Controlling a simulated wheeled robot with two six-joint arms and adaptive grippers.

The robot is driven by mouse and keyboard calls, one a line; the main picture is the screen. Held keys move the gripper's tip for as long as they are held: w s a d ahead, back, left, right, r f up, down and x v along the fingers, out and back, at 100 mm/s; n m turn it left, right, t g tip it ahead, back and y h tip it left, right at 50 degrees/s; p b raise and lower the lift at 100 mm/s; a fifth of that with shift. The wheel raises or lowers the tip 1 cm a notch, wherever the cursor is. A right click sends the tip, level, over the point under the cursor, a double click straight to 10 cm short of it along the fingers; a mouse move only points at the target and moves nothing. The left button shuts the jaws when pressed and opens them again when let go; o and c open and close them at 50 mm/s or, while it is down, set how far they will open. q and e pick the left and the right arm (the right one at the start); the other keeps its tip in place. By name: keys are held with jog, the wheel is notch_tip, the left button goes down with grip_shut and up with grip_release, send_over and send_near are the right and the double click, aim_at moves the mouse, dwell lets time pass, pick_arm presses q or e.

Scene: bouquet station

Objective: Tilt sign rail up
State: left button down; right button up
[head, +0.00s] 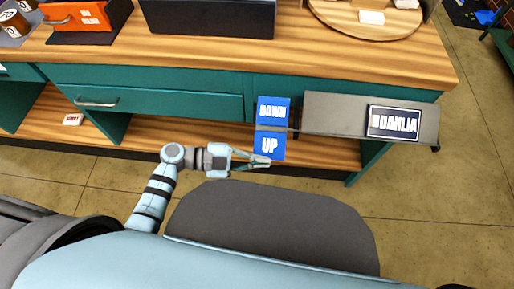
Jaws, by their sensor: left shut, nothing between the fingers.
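The sign rail (335,112) is a grey panel at the front of the counter, right of centre, with a dark DAHLIA sign (394,123) on its right part. A blue plate beside its left end carries a DOWN label (272,111) above and an UP label (268,145) below. My left gripper (266,162) is shut and empty, with its fingertips at the lower edge of the UP part. I cannot tell from this view whether they touch it. My right gripper is not in view.
The wooden counter (330,55) has teal drawers (160,103) below it. On top stand a black box (210,18), an orange bin (75,17) and a round wooden tray (345,25). The tiled floor (430,200) at right is clear.

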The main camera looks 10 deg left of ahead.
pick_arm(q)
jog(key=shift+r, duration=0.1)
dwell(0.3)
jog(key=s+a+r+p, duration=0.4)
jog(key=a+r, duration=0.1)
jog(key=a, duration=0.4)
jog(key=shift+s+a+r+p, duration=0.15)
jog(key=shift+s+a+p, duration=0.1)
jog(key=shift+p, duration=0.1)
jog(key=shift+w, duration=0.1)
